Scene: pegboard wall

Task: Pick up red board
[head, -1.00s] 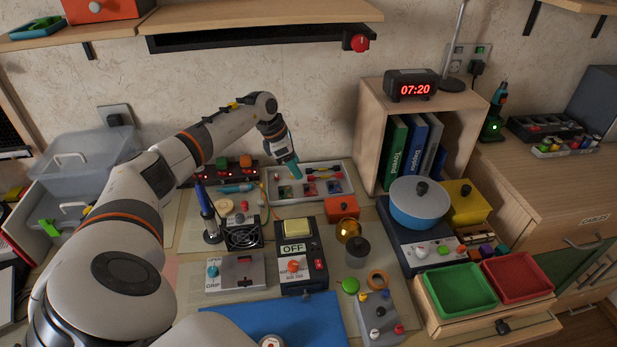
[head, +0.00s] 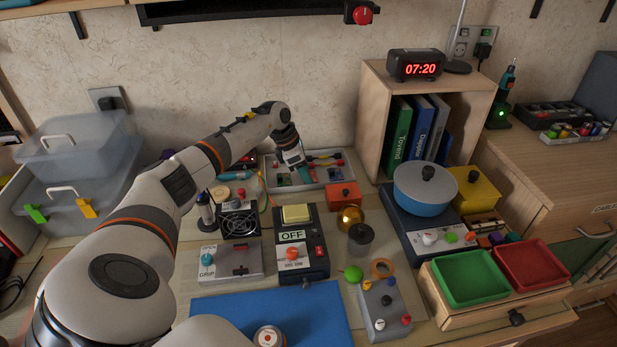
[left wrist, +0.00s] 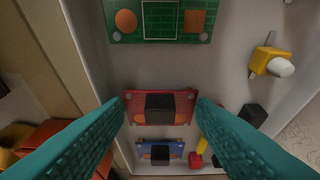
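The red board (left wrist: 160,107), with a black block on its middle, lies in a light grey tray (head: 318,183). In the left wrist view it sits between a green board (left wrist: 160,20) and a blue board (left wrist: 160,150). My left gripper (left wrist: 163,103) is open, with its teal fingers pointing down over the red board. One fingertip is at each end of the board; I cannot tell whether they touch it. In the head view my left gripper (head: 296,162) is low over the tray and partly hides the boards. My right gripper is not in view.
Near the tray are an orange box (head: 343,196), a black fan (head: 238,223) and a switch box marked OFF (head: 300,250). A wooden shelf unit with binders (head: 402,135) stands to the right. In the wrist view a yellow part (left wrist: 268,62) lies beside the boards.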

